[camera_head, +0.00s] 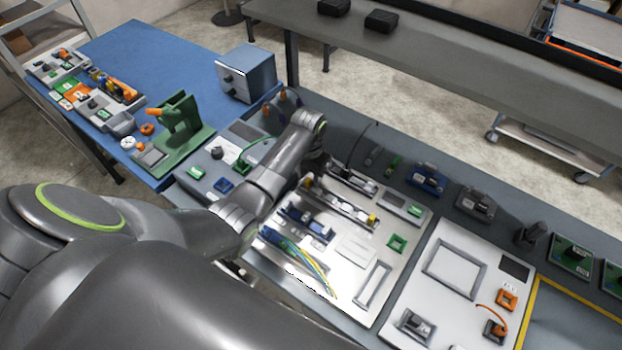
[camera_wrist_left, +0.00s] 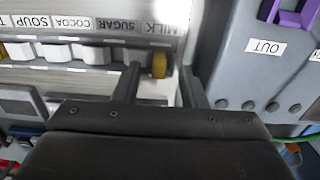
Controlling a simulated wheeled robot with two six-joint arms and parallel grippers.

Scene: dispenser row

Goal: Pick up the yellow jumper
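Several thin jumper wires lie bunched on the silvery panel (camera_head: 353,311) in the head view, blue, green and yellow. The yellow jumper (camera_head: 326,284) runs along this bunch towards the panel's front edge. My left gripper (camera_head: 316,166) is over the far-left end of the panel, apart from the wires. In the left wrist view its two fingers (camera_wrist_left: 159,88) stand apart. The wires are not clear in this wrist view. My right gripper is not in view.
A grey box marked OUT (camera_wrist_left: 265,46) stands close on the right. A white panel (camera_head: 410,295) with a frame lies right of the silvery one. Small devices line the back.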

